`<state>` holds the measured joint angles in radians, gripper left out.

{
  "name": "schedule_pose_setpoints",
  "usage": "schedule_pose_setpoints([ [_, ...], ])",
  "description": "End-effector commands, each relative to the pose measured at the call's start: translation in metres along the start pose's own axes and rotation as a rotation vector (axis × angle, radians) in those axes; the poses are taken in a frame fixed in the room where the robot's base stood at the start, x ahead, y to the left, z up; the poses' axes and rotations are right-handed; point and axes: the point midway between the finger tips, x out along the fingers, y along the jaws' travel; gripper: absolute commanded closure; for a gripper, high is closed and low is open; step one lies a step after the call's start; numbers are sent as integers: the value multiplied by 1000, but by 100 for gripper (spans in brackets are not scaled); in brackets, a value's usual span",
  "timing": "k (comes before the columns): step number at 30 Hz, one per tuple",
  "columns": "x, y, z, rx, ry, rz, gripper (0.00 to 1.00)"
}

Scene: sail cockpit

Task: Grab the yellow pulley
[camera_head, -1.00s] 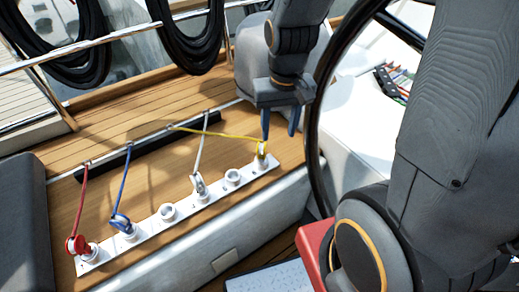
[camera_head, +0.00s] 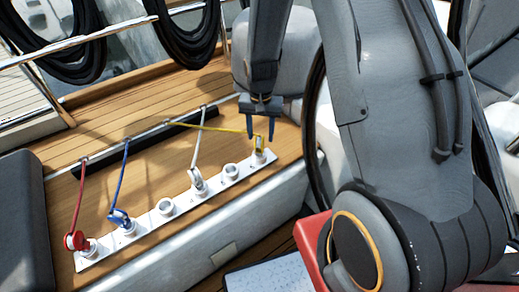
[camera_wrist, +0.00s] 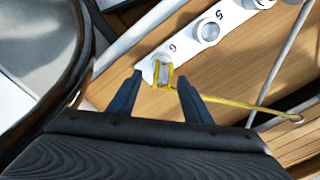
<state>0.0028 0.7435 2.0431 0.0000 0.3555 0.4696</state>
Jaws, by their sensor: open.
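The yellow pulley (camera_head: 260,143) stands upright on the last socket at the right end of the white strip (camera_head: 215,183), with a yellow rope (camera_head: 205,128) running from it to the left. In the wrist view the pulley (camera_wrist: 164,73) shows beside the number 6. My gripper (camera_head: 260,138) is open just above it, fingers pointing down. In the wrist view my gripper's fingers (camera_wrist: 155,88) lie to either side of the pulley, with a gap on both sides. Whether they reach down to its level I cannot tell.
A white pulley (camera_head: 198,182), a blue pulley (camera_head: 120,220) and a red pulley (camera_head: 76,241) with ropes stand on the same strip, with empty sockets (camera_head: 231,171) between. A dark steering wheel (camera_head: 317,130) stands close to the right of my gripper.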

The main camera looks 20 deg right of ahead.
Motion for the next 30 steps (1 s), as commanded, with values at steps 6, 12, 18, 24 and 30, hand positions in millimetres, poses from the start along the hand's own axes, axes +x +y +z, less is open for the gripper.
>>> schedule_pose_setpoints([
  [6,16,-2,0,-1,-2,1,55],
  [12,39,-4,-1,-1,-2,1,55],
  [18,52,-4,-2,-1,0,0,55],
  [24,53,-4,-2,-1,1,0,55],
  [30,53,-4,-2,-1,1,0,80],
])
